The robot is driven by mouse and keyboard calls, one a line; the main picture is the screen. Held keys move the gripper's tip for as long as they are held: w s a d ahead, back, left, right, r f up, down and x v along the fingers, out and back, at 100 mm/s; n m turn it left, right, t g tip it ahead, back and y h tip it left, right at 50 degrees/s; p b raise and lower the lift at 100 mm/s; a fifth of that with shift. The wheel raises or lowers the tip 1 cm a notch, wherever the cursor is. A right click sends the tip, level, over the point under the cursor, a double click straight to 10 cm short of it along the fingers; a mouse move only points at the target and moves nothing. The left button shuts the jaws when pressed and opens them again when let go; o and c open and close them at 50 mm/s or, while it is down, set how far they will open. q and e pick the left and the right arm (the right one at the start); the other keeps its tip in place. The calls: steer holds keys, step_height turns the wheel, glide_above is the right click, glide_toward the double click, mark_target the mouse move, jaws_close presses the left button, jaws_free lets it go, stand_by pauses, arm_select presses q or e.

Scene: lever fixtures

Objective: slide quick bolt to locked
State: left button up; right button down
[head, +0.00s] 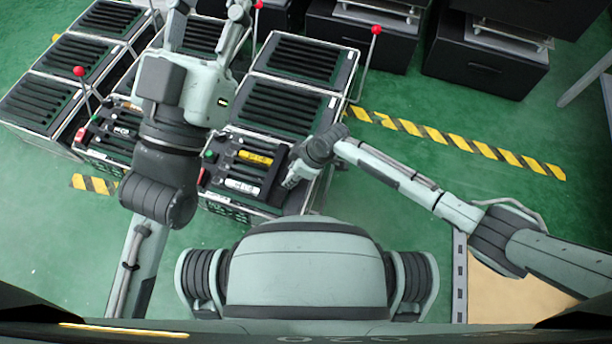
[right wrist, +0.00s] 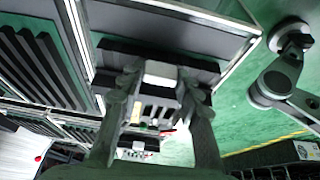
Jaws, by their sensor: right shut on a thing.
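My right gripper (head: 289,182) is low at the right side of a black fixture box with yellow and white labels (head: 255,157). In the right wrist view its two fingers (right wrist: 160,88) stand on either side of a pale grey block (right wrist: 160,73) and are shut on it. The block sits against a dark panel and looks like the quick bolt's grip; the rest of the bolt and its locked mark cannot be made out. My left gripper (head: 208,12) is at the top of the head view, its fingers spread apart and empty.
Several black slatted boxes (head: 290,105) stand close together around the fixture. Red-knobbed levers (head: 376,30) rise at their edges. A yellow-black floor stripe (head: 455,142) and clear green floor (head: 400,115) lie to the right. More dark cabinets (head: 485,65) stand behind.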

steer(key=shift+w+a, duration=0.1)
steer(key=shift+a, duration=0.2)
steer(key=c, duration=1)
jaws_free()
steer(key=shift+c, duration=0.2)
steer(key=shift+r, duration=0.1)
steer(key=v, duration=1.2)
steer(key=shift+a, duration=0.1)
